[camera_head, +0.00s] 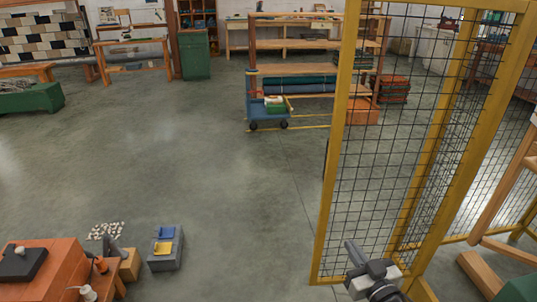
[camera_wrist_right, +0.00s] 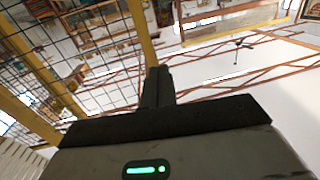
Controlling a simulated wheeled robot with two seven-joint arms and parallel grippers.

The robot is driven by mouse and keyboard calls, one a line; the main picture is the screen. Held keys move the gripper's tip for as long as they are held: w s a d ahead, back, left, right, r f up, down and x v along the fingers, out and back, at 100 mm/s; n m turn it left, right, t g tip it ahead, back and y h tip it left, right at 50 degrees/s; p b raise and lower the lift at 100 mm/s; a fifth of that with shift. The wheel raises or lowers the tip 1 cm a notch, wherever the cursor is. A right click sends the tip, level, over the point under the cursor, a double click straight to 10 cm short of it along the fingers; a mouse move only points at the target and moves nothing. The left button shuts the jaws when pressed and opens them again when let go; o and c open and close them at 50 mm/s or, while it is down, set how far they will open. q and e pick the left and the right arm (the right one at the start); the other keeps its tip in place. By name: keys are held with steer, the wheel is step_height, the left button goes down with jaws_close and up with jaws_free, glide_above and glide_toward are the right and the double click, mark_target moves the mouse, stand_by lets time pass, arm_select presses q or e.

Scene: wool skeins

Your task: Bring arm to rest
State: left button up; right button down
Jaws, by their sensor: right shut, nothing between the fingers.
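My right gripper (camera_head: 352,252) shows at the bottom of the head view, right of centre, in front of the yellow-framed mesh fence. Its fingers are together with nothing between them. In the right wrist view my right gripper (camera_wrist_right: 158,75) points up past the fence toward the white ceiling and its brown trusses. No wool skein can be made out in its fingers. My left gripper is not in either view.
The yellow mesh fence (camera_head: 322,235) stands close beside my right gripper. An orange box (camera_head: 55,262) and a grey crate (camera_head: 165,262) are at the lower left. A blue cart (camera_head: 262,110) stands by the shelves further back. The middle floor is clear.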

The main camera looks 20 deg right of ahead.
steer(key=s+a+n+g+y+p, duration=0.1)
steer(key=s+a+g, duration=0.2)
steer(key=s+a, duration=0.4)
steer(key=s+a+n+g+y+p, duration=0.1)
steer(key=s+a+g+y, duration=0.1)
steer(key=s+a+g, duration=0.2)
steer(key=s+a, duration=0.3)
steer(key=a, duration=0.5)
steer(key=shift+s+p, duration=0.4)
steer(key=shift+f, duration=0.1)
